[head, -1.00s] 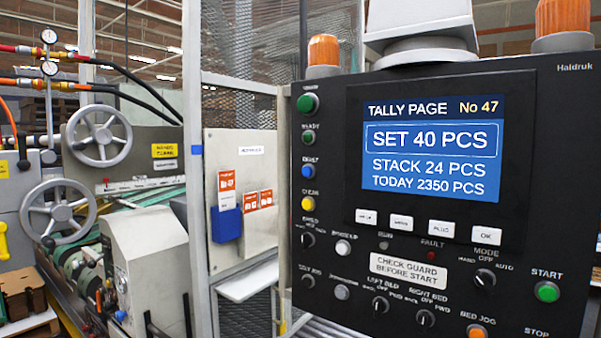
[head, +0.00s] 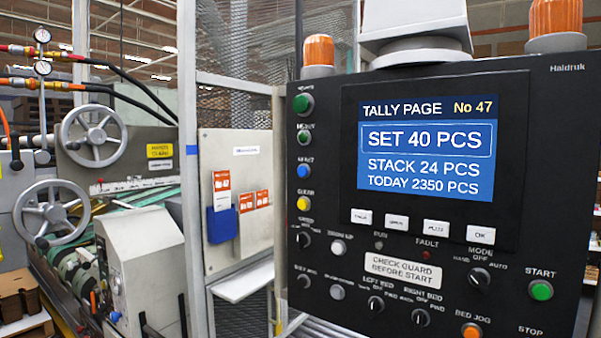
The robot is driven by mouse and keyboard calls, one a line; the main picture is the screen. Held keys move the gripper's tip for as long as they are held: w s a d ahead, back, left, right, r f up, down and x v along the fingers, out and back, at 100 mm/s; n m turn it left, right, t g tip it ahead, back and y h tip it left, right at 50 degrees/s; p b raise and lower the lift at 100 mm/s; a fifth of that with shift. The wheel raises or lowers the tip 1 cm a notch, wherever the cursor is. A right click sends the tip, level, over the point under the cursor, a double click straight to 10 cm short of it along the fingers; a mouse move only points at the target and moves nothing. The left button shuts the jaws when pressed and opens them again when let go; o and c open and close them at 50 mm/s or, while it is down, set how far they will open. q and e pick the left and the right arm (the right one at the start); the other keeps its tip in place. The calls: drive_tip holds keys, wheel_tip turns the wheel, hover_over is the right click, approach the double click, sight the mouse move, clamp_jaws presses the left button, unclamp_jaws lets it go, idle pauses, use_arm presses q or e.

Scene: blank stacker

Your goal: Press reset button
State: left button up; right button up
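The black control panel (head: 334,120) fills the right half of the head view. A column of buttons runs down its left side. A blue button (head: 304,171) is third from the top; its small label is blurred but looks like RESET. Above it are two green buttons, the upper one (head: 303,103) and the lower one (head: 304,138). A yellow button (head: 303,203) is below it. The screen (head: 426,151) reads TALLY PAGE No 47, SET 40 PCS, STACK 24 PCS, TODAY 2350 PCS. Neither of my grippers is in view.
The panel also carries selector knobs, a green START button (head: 541,290) and an orange BED JOG button (head: 471,331). Orange beacons (head: 319,50) stand above it. A grey cabinet (head: 259,170) with a blue holder and a machine with handwheels (head: 94,136) are at left. Nothing covers the button column.

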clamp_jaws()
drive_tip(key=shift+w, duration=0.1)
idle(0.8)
